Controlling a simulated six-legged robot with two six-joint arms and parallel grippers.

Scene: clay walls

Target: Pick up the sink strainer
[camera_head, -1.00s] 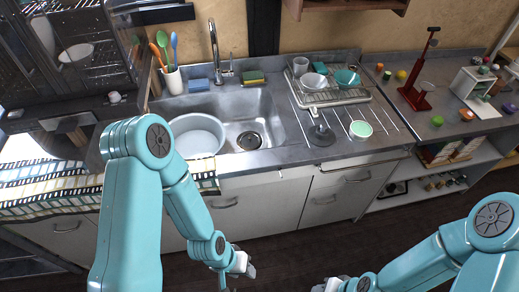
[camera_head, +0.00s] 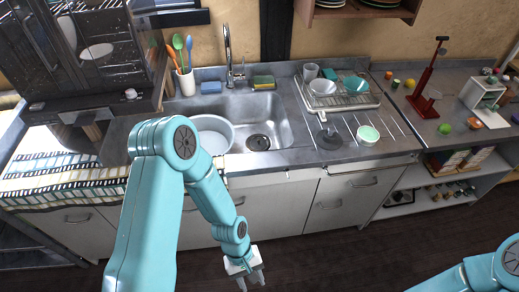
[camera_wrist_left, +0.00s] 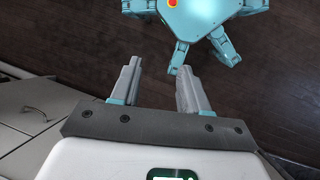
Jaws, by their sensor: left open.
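A dark round drain piece (camera_head: 258,142) sits in the floor of the metal sink (camera_head: 278,122), right of a pale round basin (camera_head: 214,132). A grey disc with an upright stem (camera_head: 328,138) lies on the ribbed counter right of the sink. I cannot tell which of these two is the strainer. My left gripper (camera_head: 252,279) hangs low in front of the cabinets, well below and apart from both. In the left wrist view my left gripper (camera_wrist_left: 159,67) is open and empty, over the dark floor. My right gripper is outside the view; only part of its arm shows.
A tap (camera_head: 230,62) rises behind the sink, with a sponge (camera_head: 263,82) beside it. Cabinet fronts (camera_head: 275,205) rise before my left gripper. The floor between my arms is clear.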

